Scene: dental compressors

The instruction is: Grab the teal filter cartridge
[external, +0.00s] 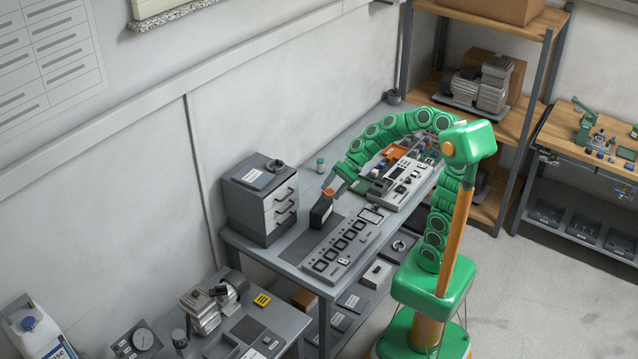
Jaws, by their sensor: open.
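A small teal cylinder with a pale band (320,165), which looks like the filter cartridge, stands upright near the wall side of the grey workbench (292,250). My gripper (330,190) is at the end of my green arm, above the bench and a little in front and to the right of the cylinder. It is apart from the cylinder in the picture and open. Its fingertips are small here and lie close to a dark box (320,213); I cannot tell whether they touch it.
A grey drawer unit (261,200) stands left on the bench. A panel with several square windows (342,246) lies along the front edge. A white instrument (403,185) and other parts crowd the right. Bare bench shows around the cylinder.

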